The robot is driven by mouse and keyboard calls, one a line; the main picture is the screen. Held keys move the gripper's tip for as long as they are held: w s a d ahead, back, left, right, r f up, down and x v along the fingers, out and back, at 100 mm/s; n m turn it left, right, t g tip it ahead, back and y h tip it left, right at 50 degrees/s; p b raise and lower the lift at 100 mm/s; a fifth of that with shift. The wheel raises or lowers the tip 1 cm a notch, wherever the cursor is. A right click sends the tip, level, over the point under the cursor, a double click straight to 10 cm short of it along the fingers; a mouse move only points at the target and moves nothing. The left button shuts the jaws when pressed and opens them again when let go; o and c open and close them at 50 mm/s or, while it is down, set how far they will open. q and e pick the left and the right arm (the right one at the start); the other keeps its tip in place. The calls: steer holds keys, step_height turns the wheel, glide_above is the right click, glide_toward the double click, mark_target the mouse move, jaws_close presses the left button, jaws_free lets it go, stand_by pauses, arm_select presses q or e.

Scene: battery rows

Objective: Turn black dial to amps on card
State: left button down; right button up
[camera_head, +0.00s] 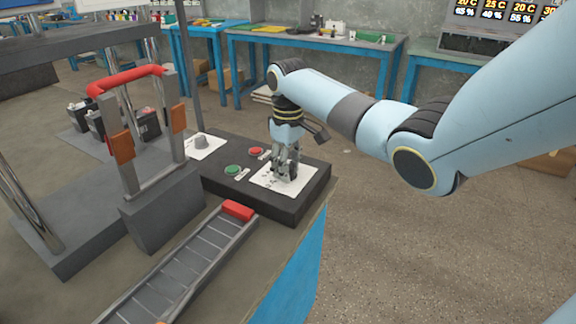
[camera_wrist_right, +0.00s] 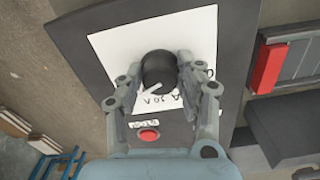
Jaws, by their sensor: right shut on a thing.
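The black dial (camera_wrist_right: 158,70) stands on a white card (camera_wrist_right: 112,50), between the fingers of my right gripper (camera_wrist_right: 160,78) in the right wrist view. The gripper is shut on it. A pale pointer mark on the dial points toward the lower left in that view. Letters on the card (camera_head: 262,181) are partly hidden by the fingers, so I cannot read which marking the pointer meets. In the head view my right gripper (camera_head: 285,174) comes down from above onto the card and hides most of the dial. My left gripper is out of view.
A roller chute (camera_head: 180,270) with a red end block (camera_head: 238,210) lies in front. A red-handled frame (camera_head: 126,80) stands left.

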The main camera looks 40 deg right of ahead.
steer(key=n+p, duration=0.3)
steer(key=shift+r+n, duration=0.2)
steer(key=shift+n, duration=0.1)
steer(key=n+p, duration=0.2)
steer(key=n, duration=0.1)
steer(key=shift+n, duration=0.3)
steer(key=n+p, duration=0.1)
steer(key=n, duration=0.3)
steer(key=shift+f+n, duration=0.1)
steer(key=shift+n, duration=0.2)
steer(key=n+p, duration=0.1)
steer(key=n, duration=0.4)
steer(key=shift+w+n, duration=0.1)
steer(key=shift+n, duration=0.2)
steer(key=o, duration=1.1)
steer(key=shift+f, duration=0.1)
steer(key=shift+o, duration=0.2)
